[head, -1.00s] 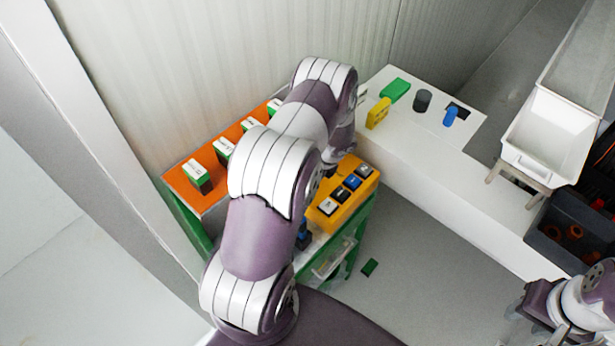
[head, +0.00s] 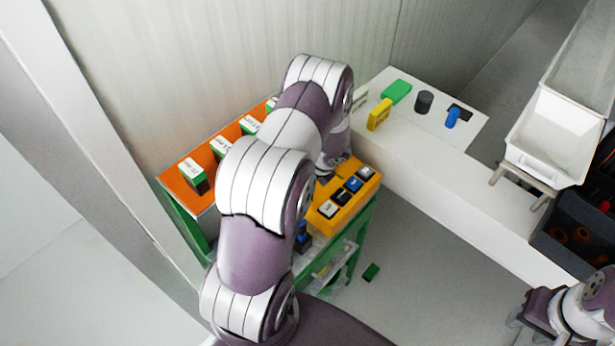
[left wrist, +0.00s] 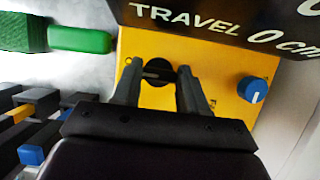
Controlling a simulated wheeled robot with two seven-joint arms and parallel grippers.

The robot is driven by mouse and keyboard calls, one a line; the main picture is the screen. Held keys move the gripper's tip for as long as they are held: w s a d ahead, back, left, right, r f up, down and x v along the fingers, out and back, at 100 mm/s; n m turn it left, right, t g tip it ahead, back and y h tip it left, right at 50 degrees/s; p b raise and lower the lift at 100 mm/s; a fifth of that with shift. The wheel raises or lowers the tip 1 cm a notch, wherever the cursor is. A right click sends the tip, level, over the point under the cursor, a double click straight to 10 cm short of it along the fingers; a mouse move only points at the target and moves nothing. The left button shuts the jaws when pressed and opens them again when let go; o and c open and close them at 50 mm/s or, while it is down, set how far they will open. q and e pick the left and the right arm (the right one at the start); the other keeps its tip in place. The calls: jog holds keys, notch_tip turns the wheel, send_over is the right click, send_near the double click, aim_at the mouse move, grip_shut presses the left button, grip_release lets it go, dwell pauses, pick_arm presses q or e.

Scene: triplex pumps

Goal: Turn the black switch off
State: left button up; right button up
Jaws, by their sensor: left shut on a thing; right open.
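The black switch (left wrist: 158,72) is a round black knob on a yellow panel (left wrist: 215,75) in the left wrist view. My left gripper (left wrist: 158,74) has a finger on each side of it and is shut on it. In the head view my left arm covers the switch and most of that gripper. My right gripper (head: 520,312) is open at the lower right edge of the head view, far from the switch.
A blue knob (left wrist: 252,89) is right of the switch, under a black "TRAVEL 0 cm" display (left wrist: 225,22). A green block (left wrist: 80,40) is at left. A yellow button box (head: 345,205) stands beside my arm. A white tub (head: 553,140) stands at right.

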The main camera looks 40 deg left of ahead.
pick_arm(q)
jog(key=shift+s+d+f, duration=0.1)
jog(key=shift+f, duration=0.05)
jog(key=o, duration=0.8)
jog(key=shift+d, duration=0.15)
jog(key=shift+r, duration=0.25)
jog(key=shift+d+r, duration=0.1)
jog(key=shift+r, duration=0.2)
jog(key=v, duration=0.3)
jog(key=shift+d+r, duration=0.2)
jog(key=shift+r, duration=0.15)
jog(key=shift+s+d+r+b, duration=0.15)
jog(key=shift+d+b, duration=0.5)
jog(key=shift+d, duration=1.4)
jog(key=shift+s+d+f+b, duration=0.2)
jog(key=shift+d+b, duration=0.5)
jog(key=shift+d, duration=1.3)
jog(key=shift+s+d+r+b, duration=0.2)
jog(key=shift+d+b, duration=0.45)
jog(key=shift+d, duration=1.4)
